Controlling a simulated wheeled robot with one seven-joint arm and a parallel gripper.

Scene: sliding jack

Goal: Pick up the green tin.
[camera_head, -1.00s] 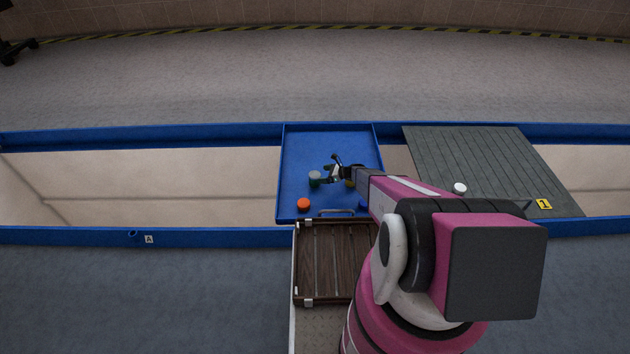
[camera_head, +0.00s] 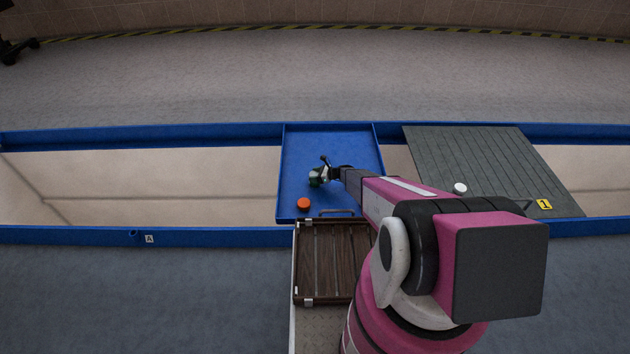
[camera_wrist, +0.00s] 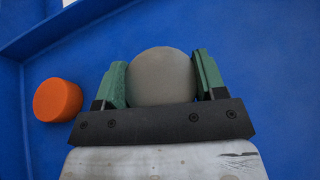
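The green tin (camera_head: 315,184) stands on the blue tray, mostly hidden by my gripper in the head view. In the wrist view, its round grey top (camera_wrist: 160,75) lies between the two green-padded fingers. My gripper (camera_wrist: 162,80) is over the tin, with one finger on each side of it. The fingers are spread about as wide as the tin. I cannot tell whether the pads touch it.
An orange round thing (camera_head: 303,204) stands nearby on the blue tray (camera_head: 300,150), left of my gripper in the wrist view. A brown slatted case (camera_head: 330,262) lies in front of the tray. A white round thing (camera_head: 460,188) rests on the grey ribbed panel (camera_head: 485,160).

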